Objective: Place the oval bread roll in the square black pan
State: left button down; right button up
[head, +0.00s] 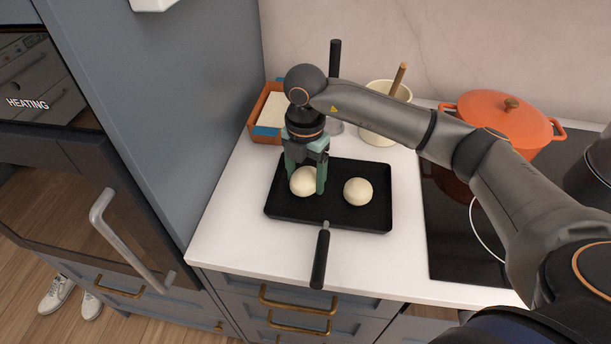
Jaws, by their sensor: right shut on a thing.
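The square black pan (345,215) lies on the white counter, its handle (320,258) pointing toward the front edge. A pale, round-looking roll (358,191) rests in the right part of the pan, apart from the gripper. My right gripper (306,184) points down over the left part of the pan, with its green fingers on either side of another pale bread roll (304,182). It is shut on this roll. I cannot tell whether the held roll touches the pan floor. My left gripper is not in view.
An orange container with pale contents (274,109) and a cream pot with a wooden handle (385,112) stand behind the pan. An orange lidded pot (507,118) is on the black hob (450,235) at right. A tall blue-grey cabinet (165,120) borders the counter's left. Bare counter lies left of the pan.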

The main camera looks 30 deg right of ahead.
aim_at(306, 173)
jog(key=shift+f, duration=0.45)
jog(key=shift+f, duration=0.2)
jog(key=o, duration=1.3)
jog(key=shift+r, duration=0.1)
notch_tip(306, 173, up, 12)
jog(key=shift+r+b, duration=0.15)
jog(key=shift+b, duration=0.3)
